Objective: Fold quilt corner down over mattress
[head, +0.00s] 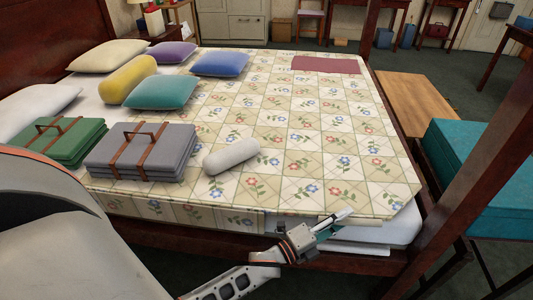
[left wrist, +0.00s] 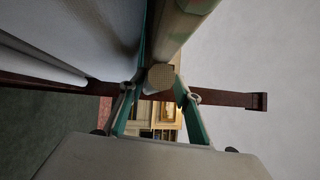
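The quilt (head: 300,130), cream with a floral diamond pattern, lies flat over most of the bed. Its near right corner looks cut off at an angle. The pale mattress (head: 398,232) shows below the quilt's near edge. My left gripper (head: 342,220) is at that near edge, close to the corner. In the left wrist view its teal fingers stand on either side of a beige rolled edge of the quilt (left wrist: 161,77) and appear closed on it. The fingertips are partly hidden by the roll. My right gripper is not in view.
A grey folded bundle (head: 143,155), a green one (head: 58,142) and a white bolster (head: 231,155) lie on the bed's near left. Several pillows lie farther back. A dark bedpost (head: 475,160) and a teal chest (head: 470,155) stand to the right.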

